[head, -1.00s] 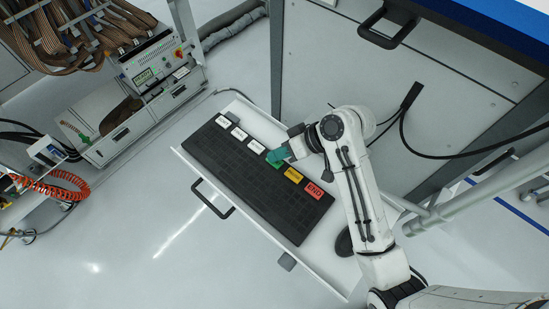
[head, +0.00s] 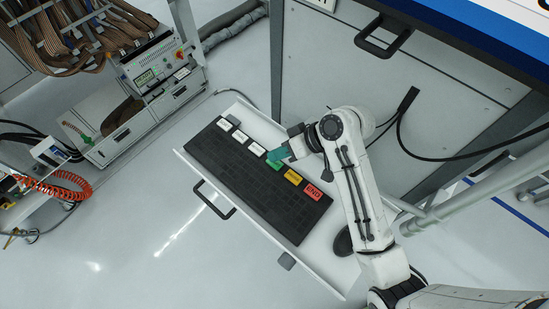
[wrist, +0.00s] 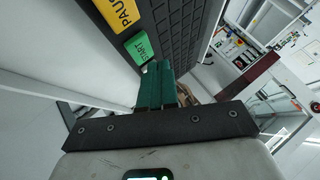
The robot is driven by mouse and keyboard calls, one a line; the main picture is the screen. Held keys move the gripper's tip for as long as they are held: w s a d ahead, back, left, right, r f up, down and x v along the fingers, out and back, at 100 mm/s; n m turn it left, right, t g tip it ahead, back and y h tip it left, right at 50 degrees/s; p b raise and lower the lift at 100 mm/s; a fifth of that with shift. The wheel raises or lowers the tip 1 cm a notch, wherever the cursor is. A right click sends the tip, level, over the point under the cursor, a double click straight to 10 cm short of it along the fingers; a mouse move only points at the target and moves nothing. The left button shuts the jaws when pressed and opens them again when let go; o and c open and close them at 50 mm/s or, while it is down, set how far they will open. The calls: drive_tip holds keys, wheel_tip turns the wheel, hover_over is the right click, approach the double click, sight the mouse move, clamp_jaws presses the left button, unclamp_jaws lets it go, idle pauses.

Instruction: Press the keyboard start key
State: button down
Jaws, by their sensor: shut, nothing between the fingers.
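The keyboard (head: 240,180) lies on a white pull-out tray, with a row of large coloured keys along its far edge. The green start key (head: 274,164) is in the middle of that row; in the wrist view it reads START (wrist: 138,48). My gripper (head: 274,154) has teal fingers and is shut and empty. Its tips are right beside the start key, at its far side in the head view. In the wrist view the fingertips (wrist: 157,66) overlap the key's near edge in the picture. I cannot tell whether they touch it.
A yellow pause key (head: 293,177) and a red end key (head: 313,191) sit to the right of the start key. White keys (head: 240,136) sit to its left. A dark mouse (head: 343,242) lies on the tray (head: 331,268) under my arm. A cabinet stands behind.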

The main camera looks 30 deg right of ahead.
wheel_tip(320, 180, up, 5)
drive_tip(key=p, duration=0.5)
idle(0.3)
idle(0.9)
